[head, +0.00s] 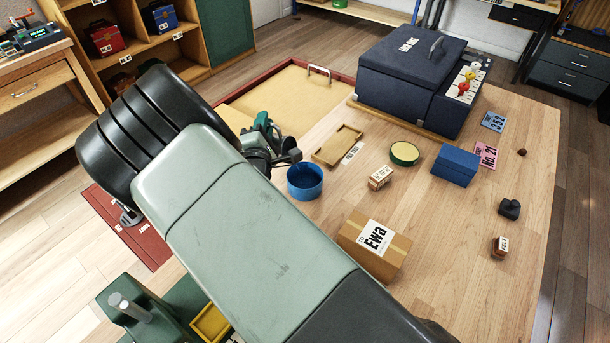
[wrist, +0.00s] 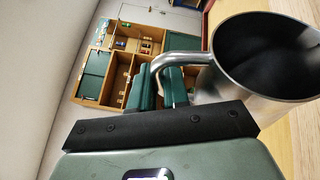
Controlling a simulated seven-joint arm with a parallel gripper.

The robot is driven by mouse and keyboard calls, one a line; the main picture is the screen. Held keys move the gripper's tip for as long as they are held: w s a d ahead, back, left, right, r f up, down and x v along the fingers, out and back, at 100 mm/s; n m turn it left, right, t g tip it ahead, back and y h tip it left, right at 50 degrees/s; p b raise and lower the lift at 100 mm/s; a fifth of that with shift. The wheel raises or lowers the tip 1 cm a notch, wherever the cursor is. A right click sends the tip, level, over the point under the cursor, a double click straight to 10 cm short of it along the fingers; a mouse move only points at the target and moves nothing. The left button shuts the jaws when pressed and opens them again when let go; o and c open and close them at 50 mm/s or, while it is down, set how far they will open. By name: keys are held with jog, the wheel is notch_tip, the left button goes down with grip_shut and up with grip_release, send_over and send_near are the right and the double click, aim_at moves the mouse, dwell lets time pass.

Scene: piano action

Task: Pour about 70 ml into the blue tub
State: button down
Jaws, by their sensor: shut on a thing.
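The blue tub (head: 305,183) is a round, open tub on the wooden table, just right of my arm in the head view. Its inside looks blue, and I cannot tell whether it holds liquid. In the wrist view my gripper (wrist: 171,86) is shut on the bent handle of a metal jug (wrist: 265,62). The jug's wide mouth faces the wrist camera, its inside is dark, and no liquid level can be made out. In the head view my arm hides the jug, and part of my gripper (head: 268,142) shows behind the tub, to its upper left.
A blue box (head: 455,166) and a large dark case (head: 410,75) stand farther right. The table's right front is mostly clear.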

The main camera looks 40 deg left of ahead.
jog(key=shift+w+d+r+m+t, duration=0.1)
jog(key=shift+d+r+m+t, duration=0.2)
jog(key=shift+d, duration=0.35)
jog(key=shift+w+d+r+m+t, duration=0.1)
jog(key=shift+d+r+m, duration=0.15)
jog(key=shift+d+m, duration=0.35)
dwell(0.4)
jog(key=a+f+n, duration=0.1)
jog(key=a+f+n+g, duration=0.1)
jog(key=a, duration=0.1)
jog(key=a+f+n, duration=0.1)
jog(key=shift+s+a+n+g+h, duration=0.25)
jog(key=shift+s+n+g+h, duration=0.05)
jog(key=shift+s+n, duration=0.1)
jog(key=shift+s+a+f+n+g+h, duration=0.1)
jog(key=shift+a+f+n+g+h, duration=0.1)
jog(key=shift+a+f+n, duration=0.4)
jog(key=shift+a+f+n+g+h, duration=0.2)
jog(key=shift+a+f+n, duration=0.05)
jog(key=shift+f+n, duration=0.5)
dwell(0.6)
jog(key=shift+a+f, duration=0.15)
jog(key=s+a+f+n+g+h, duration=0.1)
jog(key=a+f+n+h, duration=0.3)
jog(key=a+f+n, duration=0.2)
jog(key=shift+a+f, duration=0.2)
jog(key=shift+a, duration=0.1)
dwell(0.6)
